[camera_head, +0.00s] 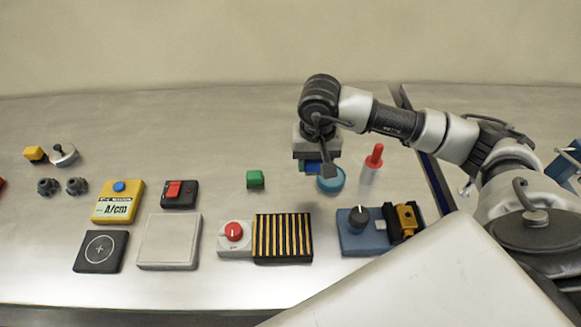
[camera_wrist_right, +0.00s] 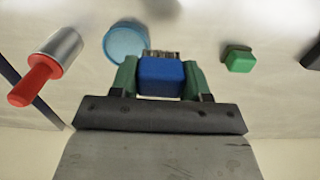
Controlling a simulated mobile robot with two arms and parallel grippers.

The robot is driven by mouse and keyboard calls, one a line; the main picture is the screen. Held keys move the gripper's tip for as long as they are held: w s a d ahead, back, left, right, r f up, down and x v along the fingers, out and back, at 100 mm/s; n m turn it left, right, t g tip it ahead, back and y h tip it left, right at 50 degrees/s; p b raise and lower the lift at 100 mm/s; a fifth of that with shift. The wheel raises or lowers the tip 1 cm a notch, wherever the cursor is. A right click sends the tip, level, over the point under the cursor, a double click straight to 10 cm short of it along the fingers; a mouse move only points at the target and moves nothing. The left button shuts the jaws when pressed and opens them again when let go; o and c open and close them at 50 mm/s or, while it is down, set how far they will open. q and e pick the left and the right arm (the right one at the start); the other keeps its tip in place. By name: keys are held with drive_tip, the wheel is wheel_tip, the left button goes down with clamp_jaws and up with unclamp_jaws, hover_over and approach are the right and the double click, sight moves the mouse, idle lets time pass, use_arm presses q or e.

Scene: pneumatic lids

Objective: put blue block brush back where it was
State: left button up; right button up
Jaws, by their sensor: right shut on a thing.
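The blue block brush (camera_wrist_right: 162,78) is held between the two green-padded fingers of my right gripper (camera_wrist_right: 160,82) in the right wrist view. Its grey bristles show at the far edge of the block. In the head view my right gripper (camera_head: 314,167) is at the middle right, with a bit of the blue brush (camera_head: 312,168) showing under it; the rest is hidden by the gripper. A round blue dish (camera_head: 330,180) is just right of the gripper, and it also shows in the right wrist view (camera_wrist_right: 127,42). My left gripper is not in view.
A green block (camera_head: 255,179) lies left of the gripper. A red-handled metal cylinder (camera_head: 372,163) stands to the right. Nearer are a striped pad (camera_head: 283,238), a red-knob box (camera_head: 235,236) and a blue knob panel (camera_head: 367,235). The table behind the green block is clear.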

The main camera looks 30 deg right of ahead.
sight(292, 181)
drive_tip(key=w+a+f, duration=0.1)
drive_tip(key=w+a+f+p, duration=0.1)
drive_tip(key=w, duration=0.1)
drive_tip(key=shift+a, duration=0.1)
drive_tip(key=shift+w+a+f, duration=0.4)
drive_tip(key=shift+w+f, duration=0.15)
drive_tip(key=shift+w, duration=0.1)
drive_tip(key=shift+f, duration=0.15)
wheel_tip(292, 181, down, 3)
drive_tip(key=shift+f+p, duration=0.1)
drive_tip(key=shift+p, duration=0.8)
drive_tip(key=shift+f, duration=0.3)
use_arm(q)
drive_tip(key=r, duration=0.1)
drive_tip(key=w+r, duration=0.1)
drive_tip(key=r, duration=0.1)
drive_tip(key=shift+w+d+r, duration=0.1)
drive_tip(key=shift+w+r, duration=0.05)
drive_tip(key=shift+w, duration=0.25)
use_arm(e)
drive_tip(key=shift+f+b, duration=0.2)
drive_tip(key=shift+b, duration=0.2)
drive_tip(key=o, duration=0.9)
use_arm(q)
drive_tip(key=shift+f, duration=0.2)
use_arm(e)
drive_tip(key=shift+r, duration=0.1)
